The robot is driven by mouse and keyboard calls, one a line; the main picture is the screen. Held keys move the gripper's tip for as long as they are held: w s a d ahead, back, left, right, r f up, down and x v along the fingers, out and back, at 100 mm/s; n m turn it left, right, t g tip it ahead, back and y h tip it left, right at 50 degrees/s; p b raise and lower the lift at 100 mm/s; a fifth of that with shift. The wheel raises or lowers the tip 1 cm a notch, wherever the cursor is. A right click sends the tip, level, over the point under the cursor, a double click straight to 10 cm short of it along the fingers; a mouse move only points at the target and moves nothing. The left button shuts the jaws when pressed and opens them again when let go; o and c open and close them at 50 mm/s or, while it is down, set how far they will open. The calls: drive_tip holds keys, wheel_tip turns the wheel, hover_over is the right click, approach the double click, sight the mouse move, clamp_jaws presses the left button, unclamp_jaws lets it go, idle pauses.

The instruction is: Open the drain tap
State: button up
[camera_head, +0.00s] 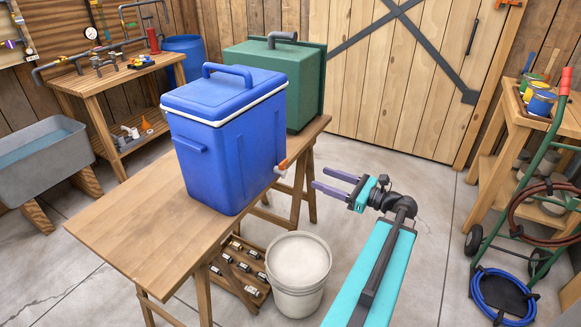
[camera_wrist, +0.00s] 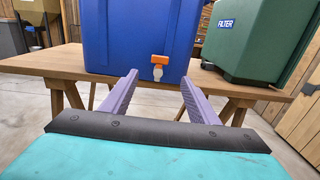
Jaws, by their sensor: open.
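A blue cooler (camera_head: 224,150) with a closed lid stands on a wooden trestle table (camera_head: 130,232). Its drain tap (camera_head: 281,167) sits low on its right side, with an orange handle and a pale spout. In the wrist view the tap (camera_wrist: 159,65) shows on the blue cooler (camera_wrist: 130,30), just above the table edge, with the orange part on top. My gripper (camera_head: 319,179) is open and empty, to the right of the tap and apart from it. In the wrist view its two purple fingers (camera_wrist: 158,85) point toward the cooler, with the tap between and beyond their tips.
A green box (camera_head: 268,75) labelled FILTER stands behind the cooler on the same table. A white bucket (camera_head: 298,285) stands on the floor below the tap side. A hand truck (camera_head: 540,170) with hoses is at the right. Open floor lies behind my gripper.

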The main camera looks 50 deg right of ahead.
sight(284, 164)
drive_tip(key=shift+w, duration=0.2)
drive_tip(key=shift+w+a+p, duration=0.2)
drive_tip(key=shift+w+a, duration=0.25)
drive_tip(key=shift+w, duration=1.75)
drive_tip(key=shift+w+a+p, duration=0.2)
drive_tip(key=shift+w+a, duration=0.25)
drive_tip(key=shift+w, duration=1.75)
drive_tip(key=shift+w+a+p, duration=0.2)
drive_tip(key=shift+w+a, duration=0.25)
drive_tip(key=shift+w, duration=1.75)
drive_tip(key=c, duration=1.1)
drive_tip(key=shift+o, duration=0.2)
